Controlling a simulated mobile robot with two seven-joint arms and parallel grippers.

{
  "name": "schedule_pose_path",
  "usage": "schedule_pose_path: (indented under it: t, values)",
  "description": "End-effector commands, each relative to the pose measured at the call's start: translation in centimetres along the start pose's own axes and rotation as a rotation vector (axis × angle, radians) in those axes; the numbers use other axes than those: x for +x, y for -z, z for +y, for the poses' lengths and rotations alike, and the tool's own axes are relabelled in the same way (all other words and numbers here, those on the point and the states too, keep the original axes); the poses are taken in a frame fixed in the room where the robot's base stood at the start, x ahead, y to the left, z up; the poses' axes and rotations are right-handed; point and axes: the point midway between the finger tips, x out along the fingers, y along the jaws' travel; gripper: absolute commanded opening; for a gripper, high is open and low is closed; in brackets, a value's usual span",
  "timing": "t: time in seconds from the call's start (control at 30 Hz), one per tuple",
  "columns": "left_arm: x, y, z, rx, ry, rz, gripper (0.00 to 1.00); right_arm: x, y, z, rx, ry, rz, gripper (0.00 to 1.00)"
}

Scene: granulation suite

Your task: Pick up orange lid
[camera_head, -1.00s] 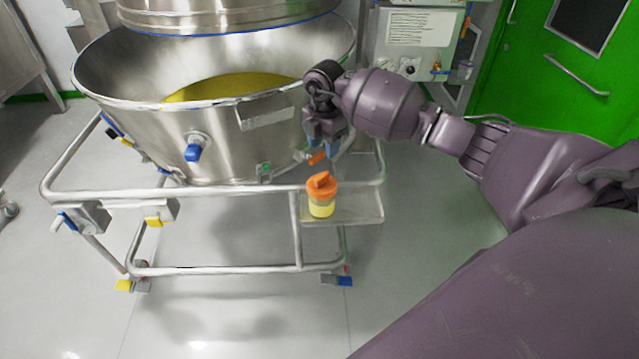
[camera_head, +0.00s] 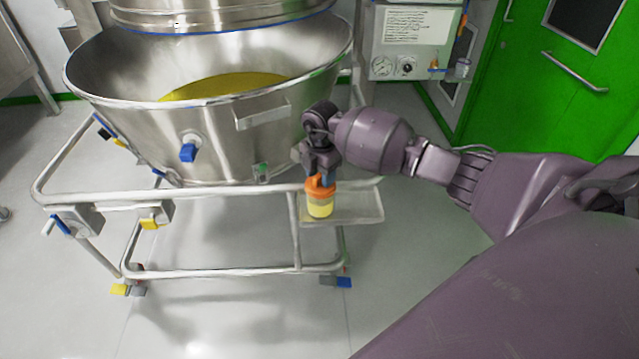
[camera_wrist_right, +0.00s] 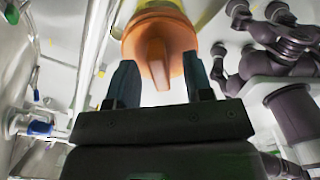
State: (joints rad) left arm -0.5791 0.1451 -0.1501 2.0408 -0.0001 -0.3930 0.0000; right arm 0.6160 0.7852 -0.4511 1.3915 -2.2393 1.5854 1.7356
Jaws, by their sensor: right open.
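The orange lid (camera_head: 319,188) sits on a small jar with yellow contents (camera_head: 320,208), which stands on a side shelf of the steel trolley. My right gripper (camera_head: 321,177) is directly over the lid in the head view. In the right wrist view the orange lid (camera_wrist_right: 158,45) shows its raised grip tab, pointing between the two blue fingertips of my right gripper (camera_wrist_right: 160,80). The fingers are apart, one on each side of the tab, and not closed on it. In the head view the gripper partly hides the lid's top. My left gripper is not in view.
The large steel bowl (camera_head: 215,125) with yellow powder stands behind and left of the jar. The trolley rail (camera_head: 240,190) runs close by the jar. The shelf (camera_head: 355,205) is bare right of the jar. A control box (camera_head: 410,45) stands behind.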

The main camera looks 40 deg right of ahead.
Motion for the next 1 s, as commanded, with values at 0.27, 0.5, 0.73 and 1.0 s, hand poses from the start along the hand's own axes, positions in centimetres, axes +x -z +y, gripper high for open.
schedule_pose_path:
  t: [0.27,0.5,0.73,1.0]
  values:
    - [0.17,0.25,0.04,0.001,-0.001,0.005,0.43,0.87,0.00,0.04,-0.001,-0.002,0.000,0.47]
    - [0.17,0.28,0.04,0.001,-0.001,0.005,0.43,0.85,0.00,0.04,-0.001,-0.001,0.000,0.16]
    - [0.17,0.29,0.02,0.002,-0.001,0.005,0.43,0.84,0.00,0.04,-0.001,-0.002,0.000,0.00]
    - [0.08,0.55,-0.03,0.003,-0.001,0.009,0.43,0.00,-0.05,0.08,-0.001,-0.003,-0.001,0.00]
